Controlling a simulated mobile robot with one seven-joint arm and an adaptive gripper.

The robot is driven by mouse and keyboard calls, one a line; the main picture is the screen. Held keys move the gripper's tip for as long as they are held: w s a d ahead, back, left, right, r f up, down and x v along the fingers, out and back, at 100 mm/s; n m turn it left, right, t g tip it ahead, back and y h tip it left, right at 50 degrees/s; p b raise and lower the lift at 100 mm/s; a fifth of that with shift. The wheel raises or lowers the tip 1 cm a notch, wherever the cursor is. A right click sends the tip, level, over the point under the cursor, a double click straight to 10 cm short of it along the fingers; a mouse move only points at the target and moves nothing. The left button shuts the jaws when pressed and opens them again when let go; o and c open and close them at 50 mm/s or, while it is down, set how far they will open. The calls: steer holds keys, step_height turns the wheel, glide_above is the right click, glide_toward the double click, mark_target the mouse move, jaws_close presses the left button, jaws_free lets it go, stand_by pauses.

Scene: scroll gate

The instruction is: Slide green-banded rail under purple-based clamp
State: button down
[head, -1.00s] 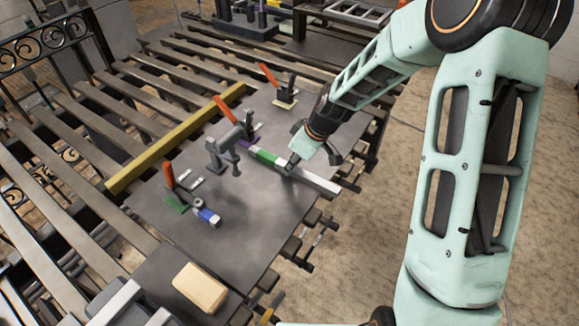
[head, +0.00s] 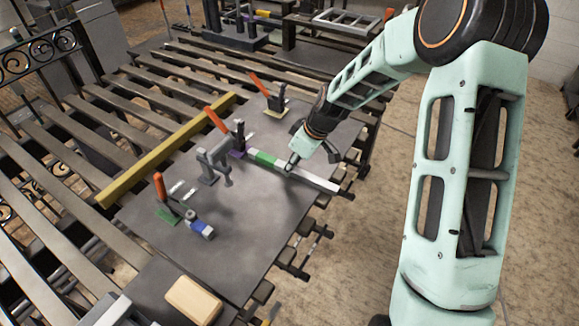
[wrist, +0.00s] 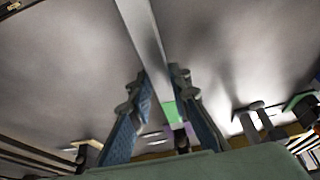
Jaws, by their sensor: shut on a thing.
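The long pale rail (head: 322,182) with a green band (head: 263,158) lies low over the dark table plate. My gripper (head: 290,167) is shut on the rail, on the near side of the green band. In the wrist view the rail (wrist: 148,45) runs between my two blue-padded fingers (wrist: 160,95), with the green band (wrist: 172,112) just past them. The purple-based clamp (head: 238,148), with its orange handle raised, stands at the rail's far end. Its purple base (wrist: 178,127) shows beyond the band in the wrist view. Whether the rail tip is under the clamp, I cannot tell.
A yellow-based clamp (head: 275,107) stands behind, and a green-based clamp (head: 166,210) with a blue-banded piece (head: 201,229) at front left. A grey post clamp (head: 212,165) stands between. A yellow beam (head: 165,150) borders the plate. A tan block (head: 194,300) lies near the front.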

steer(key=c, duration=1.7)
jaws_free()
steer(key=v, duration=1.2)
steer(key=shift+a+r, duration=0.1)
